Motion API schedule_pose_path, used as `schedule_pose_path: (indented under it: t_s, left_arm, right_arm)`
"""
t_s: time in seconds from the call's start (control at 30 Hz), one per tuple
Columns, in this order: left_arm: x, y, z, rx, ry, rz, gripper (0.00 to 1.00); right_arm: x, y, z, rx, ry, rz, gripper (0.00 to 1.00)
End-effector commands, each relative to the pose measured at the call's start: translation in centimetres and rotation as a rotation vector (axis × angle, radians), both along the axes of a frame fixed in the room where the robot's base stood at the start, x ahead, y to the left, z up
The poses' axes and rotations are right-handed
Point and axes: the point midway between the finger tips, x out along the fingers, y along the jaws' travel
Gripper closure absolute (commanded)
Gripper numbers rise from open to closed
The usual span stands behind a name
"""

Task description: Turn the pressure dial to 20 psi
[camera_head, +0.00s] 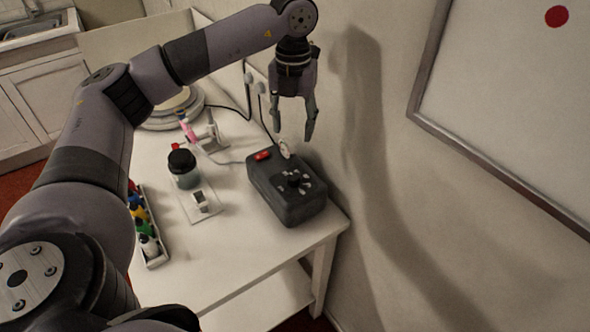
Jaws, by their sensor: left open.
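A dark grey box-shaped unit (277,203) stands on the white table near its right edge, by the wall. On its top is a black round dial (294,179) with small light marks around it; the marks are too small to read. A red switch (263,155) and a small round white-faced gauge (284,149) sit at its back edge. My left gripper (292,137) points down above the back of the unit, fingers apart and empty. Its fingertips look close to the gauge in the picture; I cannot tell if they touch it. My right gripper is not in view.
The white table (215,262) has free room at its front. A dark-lidded jar (184,168), a pink airbrush on a stand (187,131), a rack of colour bottles (147,235) and a turntable (170,112) stand left of the unit. The wall is close on the right.

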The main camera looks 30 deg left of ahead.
Motion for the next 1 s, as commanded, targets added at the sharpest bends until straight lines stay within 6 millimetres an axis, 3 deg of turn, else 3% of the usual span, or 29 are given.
schedule_pose_path:
  t_s: [0.4, 0.6, 0.8, 1.0]
  left_arm:
    - [-0.2, 0.0, -9.1, -0.001, 0.005, -0.002, 0.52]
    - [-0.1, -0.1, -12.7, -0.002, 0.003, -0.003, 0.52]
    - [0.0, -0.1, -14.6, -0.003, 0.001, -0.003, 0.52]
    - [0.0, -0.1, -14.9, -0.003, -0.001, -0.003, 0.52]
  right_arm:
    - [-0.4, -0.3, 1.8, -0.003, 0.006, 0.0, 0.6]
    - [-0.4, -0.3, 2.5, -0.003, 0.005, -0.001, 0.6]
    - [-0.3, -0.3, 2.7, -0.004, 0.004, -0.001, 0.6]
    - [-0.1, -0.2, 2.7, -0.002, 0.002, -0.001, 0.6]
